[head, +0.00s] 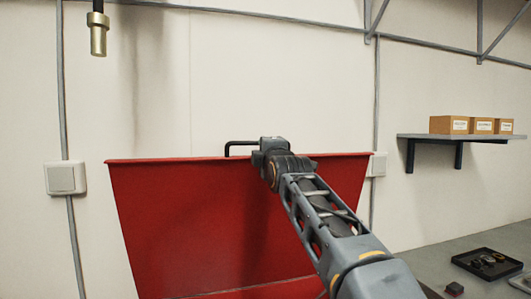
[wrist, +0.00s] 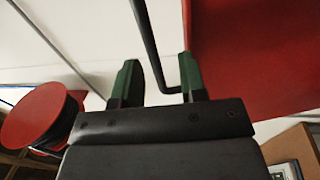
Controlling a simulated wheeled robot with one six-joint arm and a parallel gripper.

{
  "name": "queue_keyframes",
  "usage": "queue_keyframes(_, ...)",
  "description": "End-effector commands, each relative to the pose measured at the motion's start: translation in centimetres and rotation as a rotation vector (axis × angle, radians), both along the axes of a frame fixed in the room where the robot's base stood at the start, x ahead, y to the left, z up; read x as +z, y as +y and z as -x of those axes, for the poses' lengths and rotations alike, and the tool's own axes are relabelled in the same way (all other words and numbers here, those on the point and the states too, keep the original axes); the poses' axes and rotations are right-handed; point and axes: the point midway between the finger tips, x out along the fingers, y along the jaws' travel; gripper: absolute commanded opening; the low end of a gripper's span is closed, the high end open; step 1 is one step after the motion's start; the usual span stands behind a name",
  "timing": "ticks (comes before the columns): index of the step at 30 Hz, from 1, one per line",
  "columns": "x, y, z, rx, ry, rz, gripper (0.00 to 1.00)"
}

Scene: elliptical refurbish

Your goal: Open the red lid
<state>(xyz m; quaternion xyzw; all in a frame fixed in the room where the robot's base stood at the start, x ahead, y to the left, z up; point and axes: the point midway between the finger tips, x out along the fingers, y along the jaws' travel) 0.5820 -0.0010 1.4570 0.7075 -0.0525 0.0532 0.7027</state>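The red lid (head: 200,225) stands raised, its broad face toward the head camera and its top rim level in front of the wall. A black bar handle (head: 238,144) shows at its top rim, partly hidden by my gripper (head: 262,152). In the wrist view the lid (wrist: 255,50) fills the upper right. My gripper (wrist: 160,82) has its two green fingers apart. The black handle (wrist: 148,40) runs between them and bends near the right finger. Gaps show on the handle's sides, so the fingers are around it, not clamped. My arm hides part of the lid's right side.
A shelf (head: 455,136) with cardboard boxes (head: 448,125) is on the right wall. A black tray (head: 487,265) with small parts lies on the counter at lower right. A brass-ended fitting (head: 98,38) hangs at upper left. A round red object (wrist: 35,115) shows at left in the wrist view.

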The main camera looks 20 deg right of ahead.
Motion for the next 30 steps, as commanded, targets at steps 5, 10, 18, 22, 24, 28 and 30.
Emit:
queue_keyframes(5,0.0,0.0,0.1,0.0,-0.001,0.0,0.38)
queue_keyframes(10,-0.3,0.0,1.4,0.0,-0.003,0.0,0.38)
queue_keyframes(18,-1.2,0.0,6.7,0.0,-0.004,0.0,0.38)
queue_keyframes(22,-1.6,0.0,9.2,0.0,-0.004,0.0,0.38)
queue_keyframes(24,-1.8,0.0,10.4,0.0,-0.002,0.0,0.38)
queue_keyframes(28,-1.9,0.0,12.1,0.0,-0.003,0.0,0.38)
queue_keyframes(30,-2.0,0.0,12.7,0.0,-0.002,0.0,0.38)
